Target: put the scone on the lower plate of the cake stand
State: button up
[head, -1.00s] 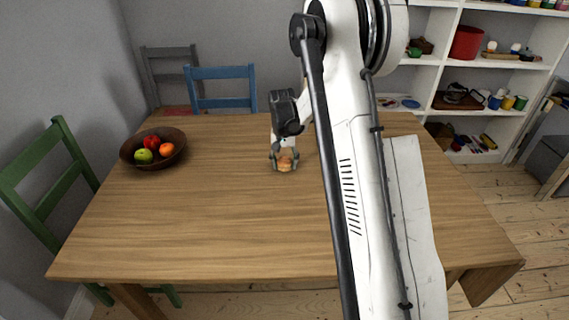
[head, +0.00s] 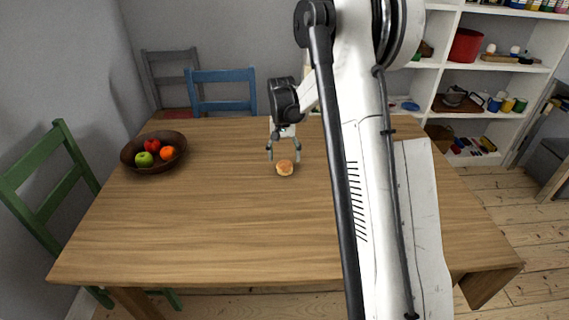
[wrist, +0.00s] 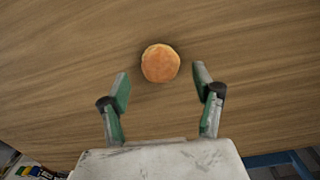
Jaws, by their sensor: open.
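The scone (head: 284,168) is a small golden-brown round bun lying on the wooden table. In the wrist view the scone (wrist: 160,63) lies on the bare wood, just beyond the fingertips and roughly centred between them. My gripper (head: 284,155) is open and empty, above and behind the scone in the head view. Its two green-and-grey fingers (wrist: 161,78) stand apart in the wrist view and do not touch the scone. I cannot see the cake stand in either current view; my arm hides part of the table's right side.
A dark bowl (head: 129,157) with several fruits stands at the table's back left. A blue chair (head: 223,75) is behind the table (head: 190,220) and a green chair (head: 45,185) at its left. White shelves (head: 497,77) stand back right. The table's front left is clear.

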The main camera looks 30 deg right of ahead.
aim_at(283, 164)
notch_tip(283, 164, up, 7)
jog(key=s+a+r+n+t, duration=0.3)
jog(key=s+a+r+t, duration=0.1)
jog(key=s+a+r, duration=0.95)
jog(key=s+a+n+t, duration=0.1)
jog(key=s+a, duration=0.2)
jog(key=s, duration=0.6)
jog(key=s+a+f+n+t, duration=0.1)
jog(key=s+a+n+t, duration=0.1)
jog(key=s, duration=0.7)
jog(key=shift+s+a+p, duration=0.15)
jog(key=shift+a+p, duration=0.15)
jog(key=shift+a, duration=0.4)
jog(key=shift+o, duration=0.4)
jog(key=shift+s+a+f+n, duration=0.15)
jog(key=shift+s+f+n, duration=0.15)
jog(key=shift+s, duration=0.1)
jog(key=shift+w, duration=0.1)
